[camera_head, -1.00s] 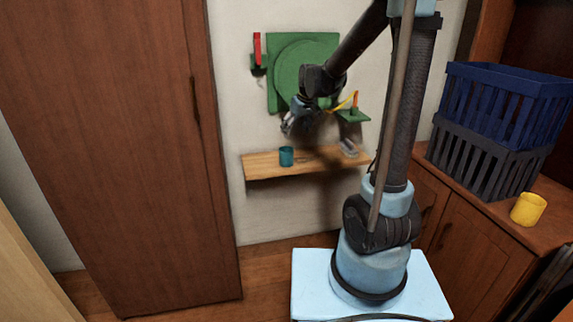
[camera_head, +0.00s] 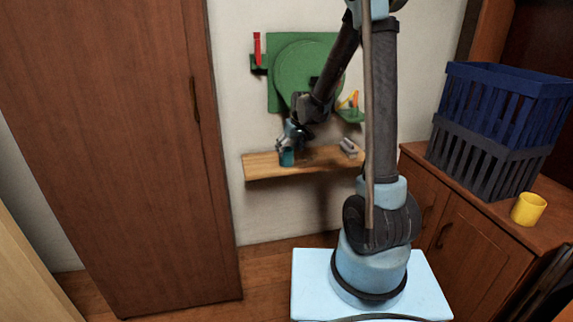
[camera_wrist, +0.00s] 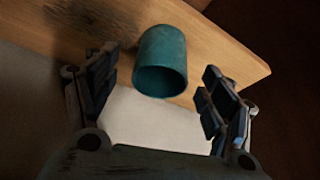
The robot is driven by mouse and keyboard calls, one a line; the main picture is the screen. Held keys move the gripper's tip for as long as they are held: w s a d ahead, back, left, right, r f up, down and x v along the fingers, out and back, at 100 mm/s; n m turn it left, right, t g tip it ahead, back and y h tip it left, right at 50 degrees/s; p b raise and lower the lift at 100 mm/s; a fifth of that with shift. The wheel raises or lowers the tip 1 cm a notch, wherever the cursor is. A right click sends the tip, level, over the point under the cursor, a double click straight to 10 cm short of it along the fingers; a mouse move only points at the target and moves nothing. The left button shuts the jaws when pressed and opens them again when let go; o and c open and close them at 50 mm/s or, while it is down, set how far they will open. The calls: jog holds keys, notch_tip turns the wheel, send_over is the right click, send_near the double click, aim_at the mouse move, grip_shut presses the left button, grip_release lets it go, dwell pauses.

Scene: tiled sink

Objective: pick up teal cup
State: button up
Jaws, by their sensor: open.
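The teal cup (camera_head: 287,158) stands on the wooden shelf (camera_head: 262,168) near its left end. In the wrist view the cup (camera_wrist: 161,60) shows just ahead of the space between the fingers, its dark mouth towards the camera. My gripper (camera_head: 285,147) is down at the cup in the head view and hides its upper part. In the wrist view my gripper (camera_wrist: 158,95) is open, one finger to each side of the cup, with gaps on both sides. No finger visibly touches the cup.
A green wall panel (camera_head: 287,85) with a round disc hangs above the shelf. A small grey object (camera_head: 349,147) lies at the shelf's right. A tall brown door (camera_head: 120,150) is at left. Blue and black crates (camera_head: 505,110) and a yellow cup (camera_head: 528,209) stand on the right cabinet.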

aim_at(287, 157)
jog(key=shift+x, duration=3.2)
jog(key=shift+a, duration=0.2)
jog(key=shift+c, duration=0.3)
jog(key=c, duration=1)
